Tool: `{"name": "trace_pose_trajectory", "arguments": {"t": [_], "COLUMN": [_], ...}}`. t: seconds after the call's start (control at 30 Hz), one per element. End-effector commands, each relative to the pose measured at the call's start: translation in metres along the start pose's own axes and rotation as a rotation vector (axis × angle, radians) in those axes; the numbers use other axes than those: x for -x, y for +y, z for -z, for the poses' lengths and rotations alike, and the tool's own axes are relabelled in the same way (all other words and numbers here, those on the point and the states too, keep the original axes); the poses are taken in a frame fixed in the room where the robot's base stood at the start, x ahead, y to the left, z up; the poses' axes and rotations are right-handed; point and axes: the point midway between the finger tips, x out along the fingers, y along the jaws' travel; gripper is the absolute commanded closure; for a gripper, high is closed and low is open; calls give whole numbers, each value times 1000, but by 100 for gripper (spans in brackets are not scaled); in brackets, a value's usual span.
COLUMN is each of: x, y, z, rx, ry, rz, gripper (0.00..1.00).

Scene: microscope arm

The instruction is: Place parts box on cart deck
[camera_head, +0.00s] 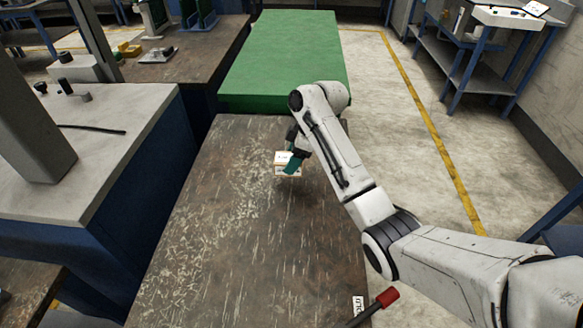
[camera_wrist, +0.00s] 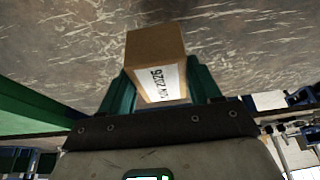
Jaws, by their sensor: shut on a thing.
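The parts box (camera_wrist: 155,48) is a small brown cardboard box with a white printed label. My gripper (camera_wrist: 160,92) is shut on it, with a teal finger on each side in the wrist view. In the head view the box (camera_head: 286,159) and my gripper (camera_head: 293,162) are over the far part of the worn brown table (camera_head: 230,220). A dark shadow lies on the table below them, so the box seems held above the surface. The green deck (camera_head: 285,55), which looks like the cart deck, lies just beyond the table's far edge. Its visible top is bare.
A grey-topped bench with a column (camera_head: 100,190) stands on the left. A red-ended tool (camera_head: 385,298) and a small white label (camera_head: 358,305) are at the table's near right corner. Open floor with a yellow line (camera_head: 420,105) runs along the right.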

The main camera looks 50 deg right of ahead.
Motion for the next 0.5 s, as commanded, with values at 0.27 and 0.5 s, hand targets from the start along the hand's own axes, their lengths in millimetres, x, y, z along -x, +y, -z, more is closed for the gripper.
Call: {"name": "trace_pose_trajectory", "arguments": {"t": [0.27,0.5], "x": [-16,-41], "y": [13,11], "z": [-2,-13], "rx": [1,1], "ry": [-1,0], "rz": [-1,-1], "gripper": [82,82]}}
